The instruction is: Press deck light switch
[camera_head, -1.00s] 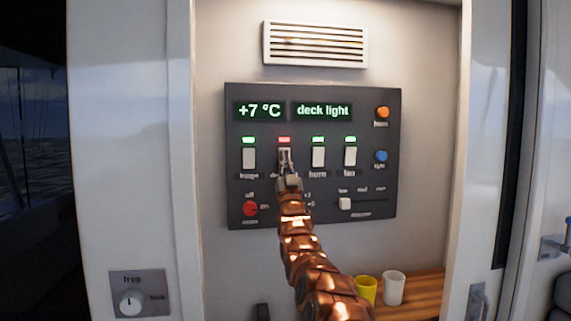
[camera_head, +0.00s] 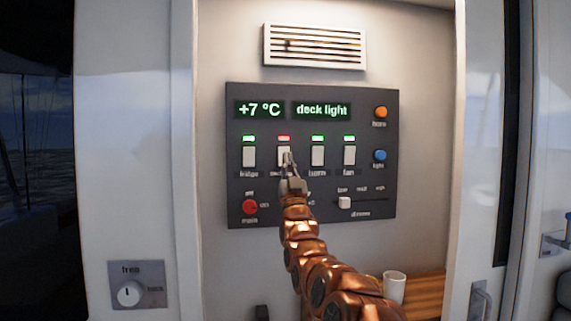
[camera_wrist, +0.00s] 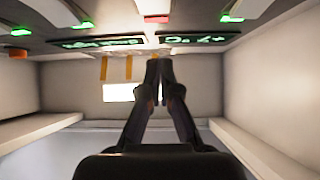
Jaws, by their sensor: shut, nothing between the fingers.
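The dark control panel (camera_head: 270,195) on the back wall carries a row of several white rocker switches with lights above. The second switch from the left (camera_head: 283,156), the deck light switch, has a red light (camera_head: 283,139) above it; the other lights in the row are green. The panel's right display (camera_head: 322,110) reads "deck light". My gripper (camera_head: 289,159) is shut and empty, its tips in front of the lower right part of this switch. Whether they touch it I cannot tell. In the wrist view my shut gripper (camera_wrist: 159,62) points toward the panel, below the red light (camera_wrist: 157,19).
An orange button (camera_head: 381,112), a blue button (camera_head: 380,156), a red knob (camera_head: 250,207) and a slider (camera_head: 345,202) are on the same panel. A white cup (camera_head: 394,287) stands on a wooden shelf (camera_head: 427,291) below. White walls flank the recess.

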